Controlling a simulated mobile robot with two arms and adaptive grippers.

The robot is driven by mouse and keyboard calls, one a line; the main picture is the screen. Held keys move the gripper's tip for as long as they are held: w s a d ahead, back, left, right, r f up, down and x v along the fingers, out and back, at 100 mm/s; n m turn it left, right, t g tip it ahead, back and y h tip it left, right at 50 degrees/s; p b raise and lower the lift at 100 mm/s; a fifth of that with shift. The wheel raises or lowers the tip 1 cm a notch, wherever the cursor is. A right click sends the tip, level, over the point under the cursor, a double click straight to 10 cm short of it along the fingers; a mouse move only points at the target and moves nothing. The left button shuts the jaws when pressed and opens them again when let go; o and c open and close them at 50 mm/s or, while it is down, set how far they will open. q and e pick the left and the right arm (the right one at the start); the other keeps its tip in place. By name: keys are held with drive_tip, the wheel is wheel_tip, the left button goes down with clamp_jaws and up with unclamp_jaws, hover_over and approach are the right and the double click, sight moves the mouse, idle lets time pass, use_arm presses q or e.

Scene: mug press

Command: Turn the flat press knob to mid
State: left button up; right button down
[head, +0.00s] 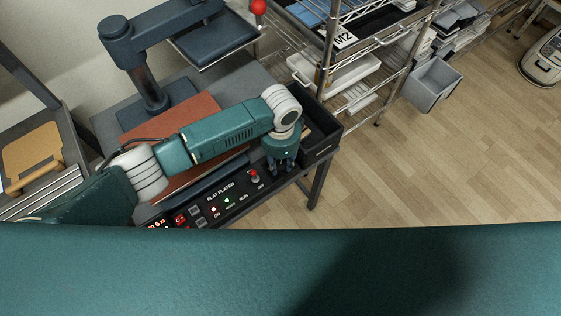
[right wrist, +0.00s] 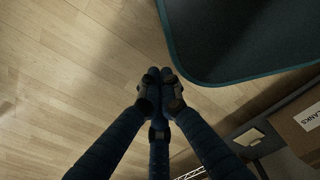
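The flat press control panel (head: 235,196) is black, labelled "FLAT PLATEN", with small lights and a red digital display. A small red knob (head: 254,174) sits near its right end, above an "OFF" label; its pointing direction is too small to tell. My left gripper (head: 283,168) hangs fingers down just right of the knob, apart from it in the picture. Its fingers are small and dark, and their gap is unclear. My right gripper shows in the right wrist view (right wrist: 160,76), fingertips together with nothing seen between them, above the wooden floor.
A black bin (head: 331,141) stands right beside my left gripper. The press column (head: 148,85) and a red ball handle (head: 258,7) are behind. A wire shelf (head: 327,60) stands at the back. A cardboard box (right wrist: 302,128) is at the right wrist view's lower right.

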use_arm(q)
drive_tip(key=shift+r+p, duration=0.1)
drive_tip(key=shift+p, duration=0.2)
drive_tip(key=shift+c, duration=0.5)
drive_tip(key=shift+r+n+p, duration=0.1)
drive_tip(key=shift+n+p, duration=0.5)
drive_tip(key=n+p, duration=0.6)
drive_tip(key=n, duration=0.1)
drive_tip(key=shift+n+p, duration=0.4)
drive_tip(key=shift+n, duration=0.3)
use_arm(e)
wheel_tip(320, 180, up, 9)
drive_tip(key=w, duration=0.1)
drive_tip(key=shift+w+f, duration=0.15)
drive_tip(key=shift+f, duration=0.05)
use_arm(q)
drive_tip(key=shift+w, duration=0.1)
drive_tip(key=o, duration=1.2)
drive_tip(key=shift+c, duration=0.2)
